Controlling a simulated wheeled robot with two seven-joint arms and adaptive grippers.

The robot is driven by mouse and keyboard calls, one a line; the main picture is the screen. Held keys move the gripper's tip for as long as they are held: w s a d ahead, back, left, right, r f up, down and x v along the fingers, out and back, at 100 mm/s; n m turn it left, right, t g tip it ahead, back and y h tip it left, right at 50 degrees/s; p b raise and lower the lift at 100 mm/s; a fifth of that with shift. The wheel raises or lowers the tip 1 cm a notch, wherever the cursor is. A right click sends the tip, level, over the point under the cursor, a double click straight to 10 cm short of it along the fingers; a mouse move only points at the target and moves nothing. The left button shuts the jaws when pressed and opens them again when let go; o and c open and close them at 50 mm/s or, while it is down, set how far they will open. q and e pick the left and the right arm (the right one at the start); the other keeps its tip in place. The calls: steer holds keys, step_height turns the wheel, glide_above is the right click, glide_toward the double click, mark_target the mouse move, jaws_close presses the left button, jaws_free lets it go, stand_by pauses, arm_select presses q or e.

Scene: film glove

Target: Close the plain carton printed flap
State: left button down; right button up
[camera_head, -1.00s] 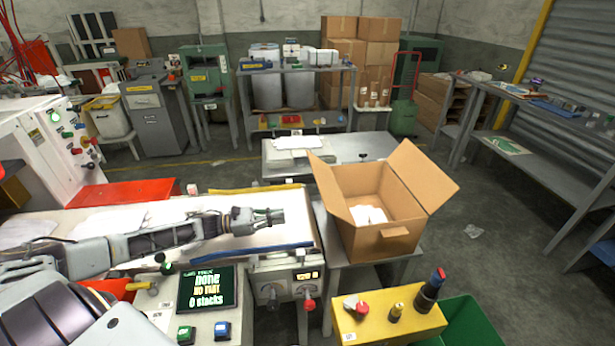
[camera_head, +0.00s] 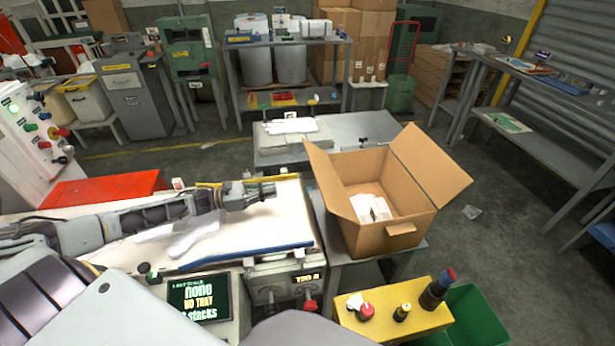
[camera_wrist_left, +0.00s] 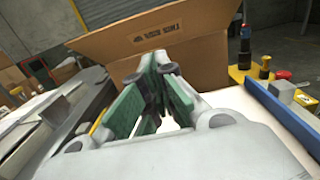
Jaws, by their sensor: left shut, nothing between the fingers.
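The plain carton (camera_head: 375,238) is an open cardboard box on a grey stand, right of the middle in the head view. Its left flap (camera_head: 329,182) and its large right flap (camera_head: 428,180) both stand up and outward. White items (camera_head: 371,207) lie inside. In the left wrist view the carton fills the top middle, and its upright flap (camera_wrist_left: 160,27) bears dark print. My left gripper (camera_head: 272,189) is left of the carton, above the white work surface, apart from the box. Its fingers (camera_wrist_left: 157,88) are shut and empty. My right gripper is out of view.
A blue bar (camera_head: 245,257) edges the white work surface (camera_head: 280,225). A grey table (camera_head: 350,130) stands behind.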

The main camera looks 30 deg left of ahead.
arm_select(q)
steer(key=shift+w+d, duration=0.15)
glide_toward(325, 176)
steer(key=shift+w+d+f, duration=0.7)
steer(key=shift+w+d, duration=0.35)
steer(key=shift+w, duration=0.35)
steer(key=shift+w+d+r+p, duration=0.2)
steer(key=shift+d+r+p, duration=0.1)
steer(key=shift+r+p, duration=0.1)
steer(key=shift+w+d+r, duration=0.15)
steer(key=shift+d+r, duration=0.05)
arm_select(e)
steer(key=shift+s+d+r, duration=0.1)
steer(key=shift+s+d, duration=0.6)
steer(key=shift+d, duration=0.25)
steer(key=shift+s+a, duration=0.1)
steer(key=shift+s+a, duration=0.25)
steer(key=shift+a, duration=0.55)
